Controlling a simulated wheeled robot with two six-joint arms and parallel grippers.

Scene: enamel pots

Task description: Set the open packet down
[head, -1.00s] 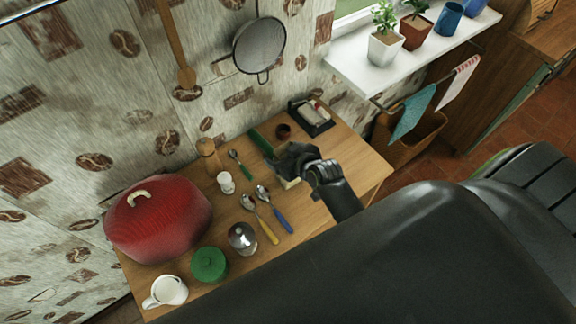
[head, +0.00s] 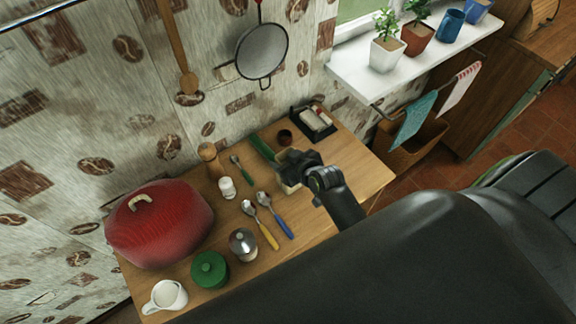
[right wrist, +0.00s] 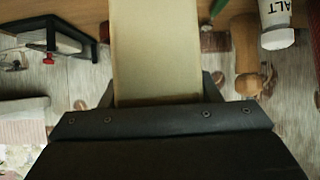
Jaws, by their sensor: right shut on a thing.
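My right gripper (head: 293,170) is over the wooden table (head: 341,165), towards its right end. It is shut on the packet (right wrist: 155,45), which shows as a pale cream, flat-sided block in the right wrist view. In the head view a cream piece of the packet (head: 290,187) shows just below the fingers; the gripper hides much of the rest. A green strip (head: 262,146) shows just beyond the fingers on the wall side; I cannot tell whether it belongs to the packet. Whether the packet touches the table is hidden. My left gripper is not in view.
A black holder (head: 314,122) and small brown pot (head: 285,136) stand behind the gripper. Spoons (head: 275,214), a salt shaker (head: 227,188), a pepper mill (head: 209,155), a steel pot (head: 243,243) and a red pot (head: 160,222) are leftward. Bare table lies right of the gripper.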

